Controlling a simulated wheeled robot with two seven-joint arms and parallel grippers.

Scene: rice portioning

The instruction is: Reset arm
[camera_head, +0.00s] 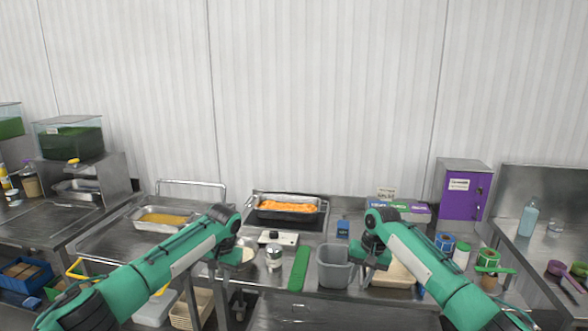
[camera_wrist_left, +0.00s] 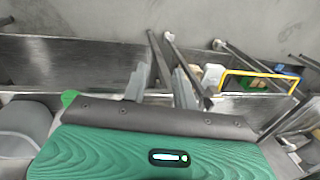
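My left arm comes in from the lower left in the head view. Its gripper (camera_head: 226,284) hangs down past the counter's front edge, beside a white bowl (camera_head: 241,256). In the left wrist view its two grey fingers (camera_wrist_left: 162,84) stand apart with nothing between them. My right arm comes in from the lower right. Its gripper (camera_head: 368,276) points down at the right side of a grey bin (camera_head: 334,268), in front of a pale board (camera_head: 395,274). I see nothing held in it, but its finger gap is not clear.
A steel counter holds a tray of orange food (camera_head: 288,207), a tray of yellow food (camera_head: 163,218), a scale (camera_head: 278,238), a small metal pot (camera_head: 274,258) and a green board (camera_head: 299,268). A purple cabinet (camera_head: 461,196) stands behind on the right. A basket (camera_head: 190,313) sits below.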

